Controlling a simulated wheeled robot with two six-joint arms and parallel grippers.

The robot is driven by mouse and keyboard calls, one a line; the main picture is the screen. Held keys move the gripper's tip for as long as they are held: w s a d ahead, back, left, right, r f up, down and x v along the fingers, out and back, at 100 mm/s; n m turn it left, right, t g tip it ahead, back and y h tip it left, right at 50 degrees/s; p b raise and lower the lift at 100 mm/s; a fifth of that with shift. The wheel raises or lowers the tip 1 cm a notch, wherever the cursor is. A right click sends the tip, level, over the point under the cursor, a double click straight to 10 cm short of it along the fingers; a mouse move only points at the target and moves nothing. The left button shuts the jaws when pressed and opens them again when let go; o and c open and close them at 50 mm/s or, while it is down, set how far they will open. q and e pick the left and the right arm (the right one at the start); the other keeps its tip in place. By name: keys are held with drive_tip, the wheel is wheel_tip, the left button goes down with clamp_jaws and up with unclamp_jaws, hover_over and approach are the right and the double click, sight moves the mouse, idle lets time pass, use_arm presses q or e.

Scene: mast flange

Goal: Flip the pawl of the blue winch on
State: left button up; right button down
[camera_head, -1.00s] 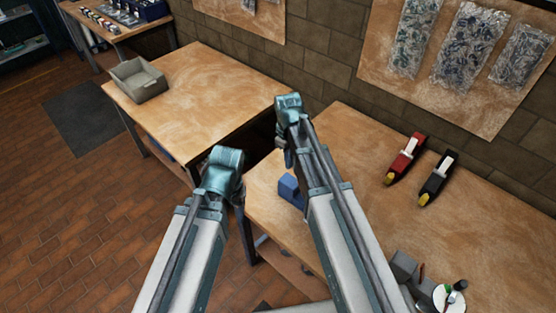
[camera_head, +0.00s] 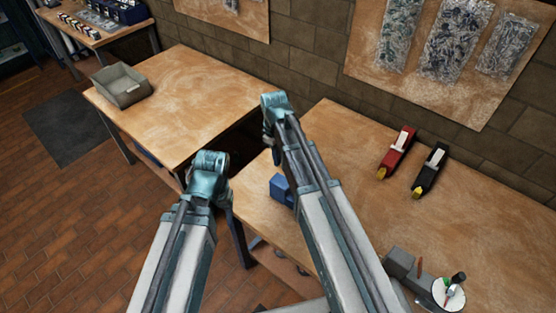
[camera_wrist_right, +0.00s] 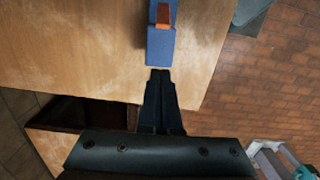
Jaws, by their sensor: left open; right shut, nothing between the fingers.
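A blue body (camera_head: 281,189), which looks like the blue winch, sits near the table's left edge, partly hidden behind my right arm in the head view. In the right wrist view the blue winch (camera_wrist_right: 160,45) shows an orange-red part on top, cut off by the top edge. I cannot tell which way its pawl lies. My right gripper (camera_wrist_right: 160,74) is shut and empty, its tips just short of the winch's near end in that picture; I cannot tell whether they touch. My left gripper (camera_head: 226,195) is open and empty, left of the table, its fingers mostly hidden.
The right table (camera_head: 330,125) also bears a red device (camera_head: 396,152), a black device (camera_head: 430,170) and a grey holder (camera_head: 402,262) beside a white round dish (camera_head: 448,293). A grey bin (camera_head: 122,86) stands on the left table (camera_head: 185,95). A dark gap separates the tables.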

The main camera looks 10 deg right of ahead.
sight(279, 179)
drive_tip(key=f+b, duration=0.3)
drive_tip(key=f, duration=0.1)
drive_tip(key=f+b, duration=0.4)
drive_tip(key=shift+s+d+f, duration=0.15)
drive_tip(key=shift+s, duration=0.05)
drive_tip(key=s+d+r+p, duration=0.1)
drive_tip(key=s+d+r, duration=0.1)
drive_tip(key=shift+s+d+r+p, duration=0.1)
drive_tip(key=shift+s+p, duration=0.2)
drive_tip(key=shift+p, duration=0.05)
drive_tip(key=shift+s+d, duration=0.1)
drive_tip(key=shift+s+d, duration=0.1)
